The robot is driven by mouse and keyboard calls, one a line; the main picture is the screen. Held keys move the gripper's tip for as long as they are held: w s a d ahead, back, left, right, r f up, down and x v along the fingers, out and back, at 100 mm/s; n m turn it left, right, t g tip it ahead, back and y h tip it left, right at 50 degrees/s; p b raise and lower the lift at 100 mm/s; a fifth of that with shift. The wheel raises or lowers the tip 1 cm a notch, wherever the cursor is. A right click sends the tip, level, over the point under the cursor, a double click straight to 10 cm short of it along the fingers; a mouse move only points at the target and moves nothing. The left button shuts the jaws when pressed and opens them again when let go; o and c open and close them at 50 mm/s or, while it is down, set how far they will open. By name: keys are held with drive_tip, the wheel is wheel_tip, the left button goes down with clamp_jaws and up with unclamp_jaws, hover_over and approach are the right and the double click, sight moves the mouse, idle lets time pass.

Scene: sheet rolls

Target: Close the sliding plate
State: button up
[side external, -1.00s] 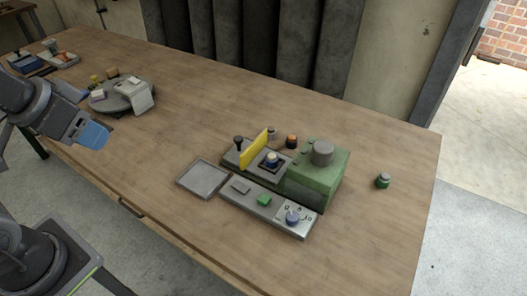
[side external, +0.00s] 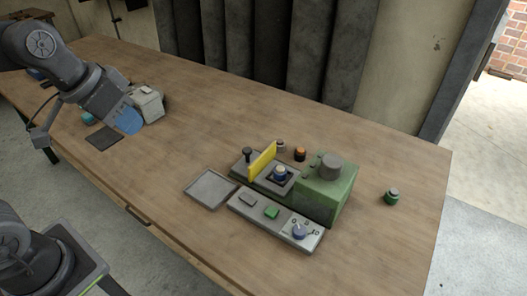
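A yellow plate (side external: 262,161) stands upright across a grey base (side external: 243,170) near the middle of the table. I take it for the sliding plate. A black knob (side external: 248,153) is on its left and a small blue-and-white part (side external: 280,173) on its right. A green block (side external: 325,187) with a grey cylinder on top adjoins the base on the right.
A control panel (side external: 262,222) with a green button and dial lies in front of the base. A grey tray (side external: 210,189) is on its left. A dark square (side external: 104,138) lies near my gripper. The table between is clear.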

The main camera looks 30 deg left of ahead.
drive_tip(key=shift+m+g+h, duration=0.3)
drive_tip(key=shift+g+h, duration=0.1)
drive_tip(key=shift+h, duration=0.5)
drive_tip(key=w, duration=0.3)
drive_tip(key=w+f, duration=0.1)
drive_tip(key=w, duration=0.6)
drive_tip(key=shift+w+d+f, duration=0.2)
drive_tip(key=shift+w+d, duration=0.1)
clamp_jaws()
drive_tip(key=w+a+f+h, duration=0.1)
drive_tip(key=w+a+f, duration=0.2)
drive_tip(key=w+f, duration=0.8)
drive_tip(key=w+a+f+h, duration=0.2)
drive_tip(key=w+a+f, duration=0.1)
drive_tip(key=w+f, duration=0.8)
drive_tip(key=x, duration=0.8)
drive_tip(key=shift+w+d+f, duration=0.2)
drive_tip(key=shift+w+d, duration=0.05)
drive_tip(key=shift+d, duration=0.1)
drive_tip(key=d, duration=0.3)
drive_tip(key=shift+w+d+f, duration=0.1)
drive_tip(key=shift+w+f, duration=0.1)
drive_tip(key=shift+f, duration=0.1)
drive_tip(key=shift+d, duration=0.6)
drive_tip(key=d, duration=1.4)
drive_tip(key=shift+d, duration=0.3)
